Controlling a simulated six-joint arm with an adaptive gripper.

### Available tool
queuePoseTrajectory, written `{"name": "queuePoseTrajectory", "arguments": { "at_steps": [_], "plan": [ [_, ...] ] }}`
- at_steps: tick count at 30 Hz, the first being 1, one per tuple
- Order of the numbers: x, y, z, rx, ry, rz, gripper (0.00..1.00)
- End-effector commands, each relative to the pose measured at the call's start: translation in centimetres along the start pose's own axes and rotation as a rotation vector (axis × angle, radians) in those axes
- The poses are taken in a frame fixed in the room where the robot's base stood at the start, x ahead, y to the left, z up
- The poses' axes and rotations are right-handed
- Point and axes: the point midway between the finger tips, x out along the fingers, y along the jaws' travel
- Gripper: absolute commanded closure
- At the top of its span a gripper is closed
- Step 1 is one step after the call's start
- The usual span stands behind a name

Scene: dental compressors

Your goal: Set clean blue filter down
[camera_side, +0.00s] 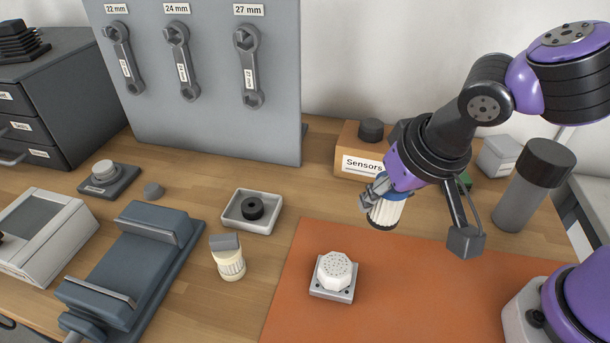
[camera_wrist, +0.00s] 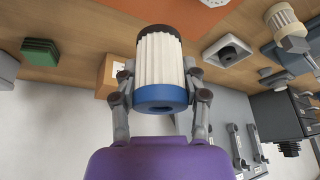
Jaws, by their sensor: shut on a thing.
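The clean blue filter is a white pleated cylinder with a blue end cap and a dark cap at the other end. In the side view the filter (camera_side: 385,214) hangs above the far edge of the orange mat (camera_side: 420,290), apart from the surface. In the wrist view the filter (camera_wrist: 158,62) sits between both fingers of my gripper (camera_wrist: 160,95), blue end toward the palm and dark end away. My gripper (camera_side: 383,193) is shut on it near the blue cap. The filter's far side is hidden.
A white perforated octagonal part on a grey base (camera_side: 335,275) stands on the mat. A cream ribbed filter with a grey top (camera_side: 229,258) and a tray with a black ring (camera_side: 251,211) are left of it. A Sensors box (camera_side: 358,163) and grey cylinder (camera_side: 533,186) stand behind.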

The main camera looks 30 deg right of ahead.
Motion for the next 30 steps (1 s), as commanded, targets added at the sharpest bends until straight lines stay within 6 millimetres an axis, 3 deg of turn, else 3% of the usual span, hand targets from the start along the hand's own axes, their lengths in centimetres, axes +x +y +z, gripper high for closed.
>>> {"name": "queuePoseTrajectory", "arguments": {
  "at_steps": [3, 9, 21, 30],
  "plan": [
    [-0.7, 2.9, 0.3, 0.265, 0.008, 0.133, 0.85],
    [-0.9, 6.3, 0.3, 0.517, 0.012, 0.260, 0.85],
    [5.6, 13.6, -2.3, 0.532, 0.007, 0.269, 0.85],
    [8.2, 15.5, -2.8, 0.522, 0.007, 0.264, 0.85]
  ]
}}
